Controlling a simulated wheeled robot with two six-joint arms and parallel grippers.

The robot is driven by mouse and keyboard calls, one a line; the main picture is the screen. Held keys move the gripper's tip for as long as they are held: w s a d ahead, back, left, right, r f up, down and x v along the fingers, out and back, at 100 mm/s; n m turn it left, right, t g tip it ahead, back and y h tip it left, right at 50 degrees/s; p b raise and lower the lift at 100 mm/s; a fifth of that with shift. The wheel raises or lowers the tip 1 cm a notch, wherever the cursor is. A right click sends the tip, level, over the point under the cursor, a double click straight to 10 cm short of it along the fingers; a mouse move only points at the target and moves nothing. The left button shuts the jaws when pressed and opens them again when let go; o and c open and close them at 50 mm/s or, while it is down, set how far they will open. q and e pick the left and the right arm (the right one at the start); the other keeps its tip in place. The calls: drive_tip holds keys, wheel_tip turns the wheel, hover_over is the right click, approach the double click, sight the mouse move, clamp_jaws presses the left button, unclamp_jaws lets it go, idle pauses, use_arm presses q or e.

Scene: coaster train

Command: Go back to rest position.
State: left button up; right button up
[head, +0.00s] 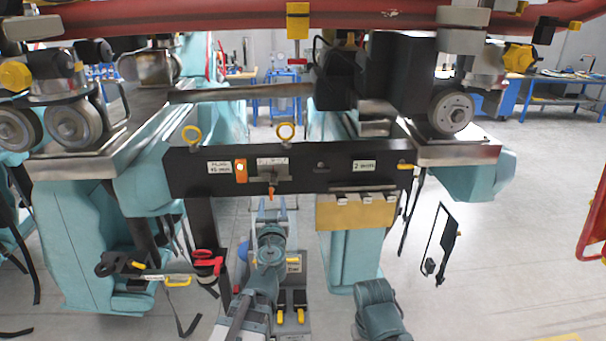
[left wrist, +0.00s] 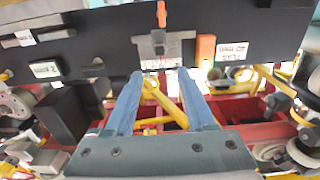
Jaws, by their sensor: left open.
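My left gripper (head: 270,203) is in front of and just below the black bar of the coaster train. It is open, with nothing between its fingers. In the left wrist view, its two blue fingers (left wrist: 161,76) stand apart, pointing towards the bar. The black bar (head: 305,165) carries white labels, an orange block (head: 241,171) and a metal latch (head: 273,171) with a small orange handle. The latch also shows in the left wrist view (left wrist: 158,44), just beyond the fingertips, and I see no grip on it. A teal link of my right arm shows at the bottom; its gripper is out of view.
Teal supports (head: 100,240) stand left and right of my arm. A tan block (head: 355,212) hangs under the bar's right part. A red-handled tool (head: 207,262) and black straps hang at lower left. A red pipe (head: 230,18) crosses overhead.

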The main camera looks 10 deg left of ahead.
use_arm(q)
drive_tip(key=s+d+f+g+b, duration=0.1)
drive_tip(key=s+f+g+b, duration=0.2)
drive_tip(key=f, duration=0.5)
drive_tip(key=s+d+f+g+y+b, duration=0.1)
drive_tip(key=s+d+f+g+b, duration=0.15)
drive_tip(key=f, duration=0.55)
drive_tip(key=s+d+f+g+b, duration=0.1)
drive_tip(key=s+f+g+b, duration=0.3)
drive_tip(key=f, duration=0.3)
drive_tip(key=s+d+f+m+g+h+b, duration=0.4)
drive_tip(key=s+d+f+m+g, duration=0.3)
drive_tip(key=s+d+f, duration=0.6)
drive_tip(key=s+g, duration=0.1)
drive_tip(key=s, duration=0.2)
drive_tip(key=shift+d+h+b, duration=0.25)
drive_tip(key=shift+h+b, duration=0.15)
drive_tip(key=shift+f, duration=0.1)
